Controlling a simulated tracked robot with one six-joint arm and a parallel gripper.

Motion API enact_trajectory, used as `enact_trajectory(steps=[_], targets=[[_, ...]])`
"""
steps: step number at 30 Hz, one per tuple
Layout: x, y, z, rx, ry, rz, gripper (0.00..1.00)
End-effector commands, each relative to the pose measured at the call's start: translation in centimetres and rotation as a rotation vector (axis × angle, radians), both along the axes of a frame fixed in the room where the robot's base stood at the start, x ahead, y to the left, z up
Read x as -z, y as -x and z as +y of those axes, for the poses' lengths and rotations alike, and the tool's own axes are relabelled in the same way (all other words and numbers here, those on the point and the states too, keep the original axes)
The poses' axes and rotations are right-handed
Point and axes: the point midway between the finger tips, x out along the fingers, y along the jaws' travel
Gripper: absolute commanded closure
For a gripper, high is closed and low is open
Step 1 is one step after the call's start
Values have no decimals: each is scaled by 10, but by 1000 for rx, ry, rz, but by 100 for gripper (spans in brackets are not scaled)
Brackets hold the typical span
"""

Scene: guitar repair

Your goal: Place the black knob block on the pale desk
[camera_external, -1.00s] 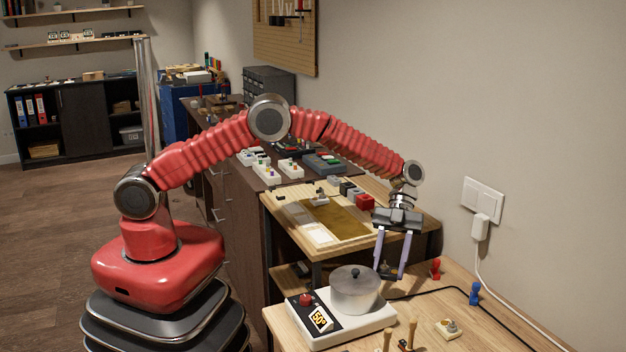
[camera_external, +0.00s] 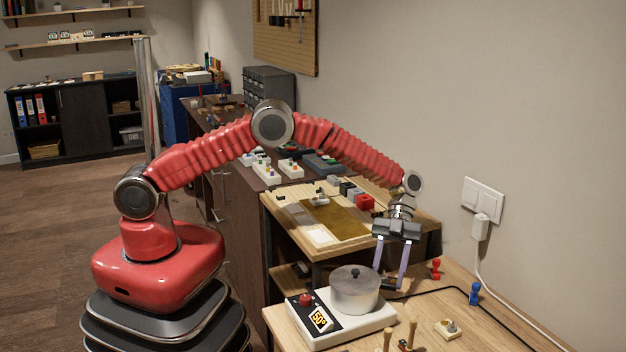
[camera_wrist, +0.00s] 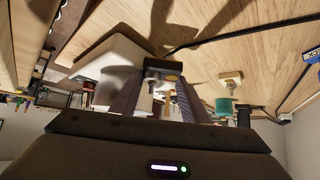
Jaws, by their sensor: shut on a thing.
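My gripper (camera_external: 391,285) is low over the pale desk (camera_external: 497,340), just behind the hot plate and its pot. Its two pale fingers point down. In the wrist view the fingers (camera_wrist: 163,75) close on a small dark block (camera_wrist: 165,64), which appears to be the black knob block. In the outside view only a dark patch shows between the fingertips, partly behind the pot. The desk also shows across the top of the wrist view (camera_wrist: 235,55). I cannot tell whether the block touches the desk.
A white hot plate (camera_external: 362,328) carries a metal pot (camera_external: 355,291) close in front of my gripper. A black cable (camera_external: 440,291) runs along the desk. A red peg figure (camera_external: 436,268) and a blue one (camera_external: 474,293) stand to the right. A small knob block (camera_external: 448,328) lies nearer.

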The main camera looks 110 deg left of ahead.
Motion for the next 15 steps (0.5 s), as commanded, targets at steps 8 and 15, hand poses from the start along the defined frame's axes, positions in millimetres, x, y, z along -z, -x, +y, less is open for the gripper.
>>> enact_trajectory(steps=[8, 15], targets=[[7, 1, 0, 0, -4, 4, 49], [9, 3, 0, 3, -3, 11, 40]])
